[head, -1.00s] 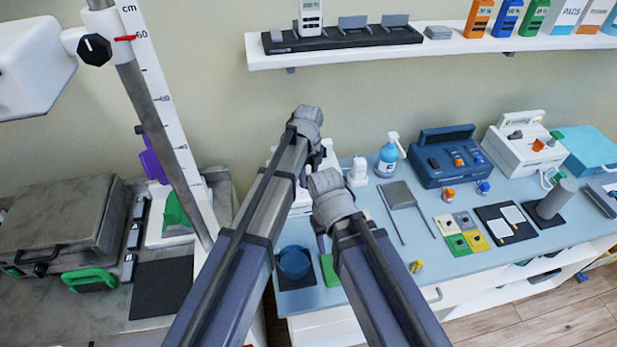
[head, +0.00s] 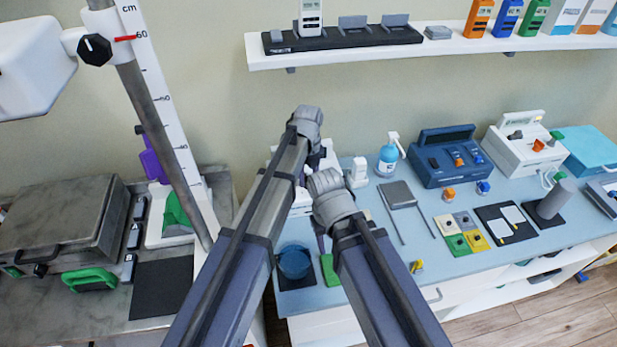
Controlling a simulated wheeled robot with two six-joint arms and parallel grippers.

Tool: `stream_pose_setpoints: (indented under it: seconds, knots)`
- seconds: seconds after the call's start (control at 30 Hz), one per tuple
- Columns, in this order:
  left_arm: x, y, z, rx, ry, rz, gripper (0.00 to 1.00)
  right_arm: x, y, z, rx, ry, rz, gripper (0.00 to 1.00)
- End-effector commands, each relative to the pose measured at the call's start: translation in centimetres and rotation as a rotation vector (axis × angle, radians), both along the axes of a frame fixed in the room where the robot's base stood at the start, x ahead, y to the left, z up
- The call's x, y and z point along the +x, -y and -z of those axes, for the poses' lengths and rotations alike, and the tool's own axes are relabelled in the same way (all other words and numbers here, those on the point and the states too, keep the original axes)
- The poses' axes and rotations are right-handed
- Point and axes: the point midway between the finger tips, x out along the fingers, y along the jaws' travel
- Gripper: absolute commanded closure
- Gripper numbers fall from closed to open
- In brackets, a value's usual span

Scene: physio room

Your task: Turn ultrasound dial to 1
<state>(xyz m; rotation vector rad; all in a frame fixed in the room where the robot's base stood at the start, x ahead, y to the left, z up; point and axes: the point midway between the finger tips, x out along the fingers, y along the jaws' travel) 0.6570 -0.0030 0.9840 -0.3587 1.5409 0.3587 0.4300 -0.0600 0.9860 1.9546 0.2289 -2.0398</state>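A white machine (head: 302,207) stands at the left end of the blue counter, mostly hidden behind my two forearms. It may be the ultrasound unit; its dial and any markings are not visible. My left arm's wrist (head: 306,122) is above and behind it, and my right arm's wrist (head: 330,190) is in front of its right part. The fingers of both grippers are hidden behind the wrists, so I cannot see whether they are open or touch anything.
A blue case (head: 437,178) and a white device (head: 497,146), both with knobs, stand further right. A blue pump bottle (head: 387,160), a grey pad with two rods (head: 397,194), coloured tiles and a blue cup (head: 294,262) are on the counter. A white shelf (head: 450,42) hangs above.

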Motion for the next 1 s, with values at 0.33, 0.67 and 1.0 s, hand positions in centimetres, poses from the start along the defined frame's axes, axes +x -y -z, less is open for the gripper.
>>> stream_pose_setpoints:
  seconds: [0.33, 0.67, 1.0]
  knots:
    - [0.0, 0.0, 0.0, 0.000, 0.000, -0.001, 0.28, 0.0, 0.0, 0.0, 0.000, 0.000, 0.000, 0.50]
    - [0.0, 0.0, -0.3, 0.000, 0.000, -0.001, 0.28, 0.0, 0.0, -0.3, 0.000, 0.000, 0.000, 0.50]
    - [0.0, 0.0, -3.5, 0.000, 0.000, -0.001, 0.28, 0.0, 0.0, -3.5, 0.000, 0.000, -0.001, 0.50]
